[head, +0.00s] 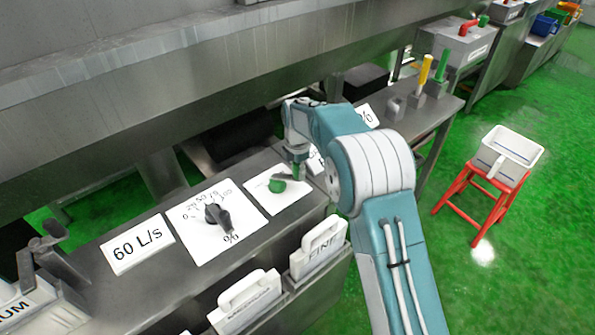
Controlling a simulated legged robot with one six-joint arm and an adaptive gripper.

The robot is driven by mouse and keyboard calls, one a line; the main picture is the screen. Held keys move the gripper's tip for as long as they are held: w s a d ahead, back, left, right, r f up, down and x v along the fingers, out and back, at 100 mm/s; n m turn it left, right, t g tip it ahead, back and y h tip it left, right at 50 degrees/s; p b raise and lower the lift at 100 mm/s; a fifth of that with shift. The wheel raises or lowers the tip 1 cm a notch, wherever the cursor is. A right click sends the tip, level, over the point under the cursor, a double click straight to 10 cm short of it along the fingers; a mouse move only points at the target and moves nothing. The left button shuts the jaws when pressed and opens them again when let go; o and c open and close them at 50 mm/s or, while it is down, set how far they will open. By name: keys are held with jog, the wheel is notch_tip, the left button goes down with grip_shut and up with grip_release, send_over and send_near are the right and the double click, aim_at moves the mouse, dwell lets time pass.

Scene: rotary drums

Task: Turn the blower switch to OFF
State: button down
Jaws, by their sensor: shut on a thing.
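A green knob (276,186) sits on a small white plate (292,199) on the metal bench and looks like the blower switch. No OFF mark can be read on the plate. My gripper (286,178) reaches down from my arm to this knob and is shut on it. The dark fingers cover the knob's right and upper side, so its exact angle is hidden.
Left of the knob is a black dial (217,216) on a white percent plate (194,241). A "60 L/s" sign (138,244) lies farther left. White handled plates (318,250) stand along the bench's front. A metal hood (170,88) overhangs the bench. A red stool (468,196) holding a white tray (514,146) stands right.

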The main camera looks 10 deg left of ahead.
jog(key=shift+f, duration=0.15)
jog(key=shift+c, duration=2)
grip_release()
jog(key=shift+w, duration=0.15)
notch_tip(320, 180, up, 12)
jog(key=shift+a, duration=0.1)
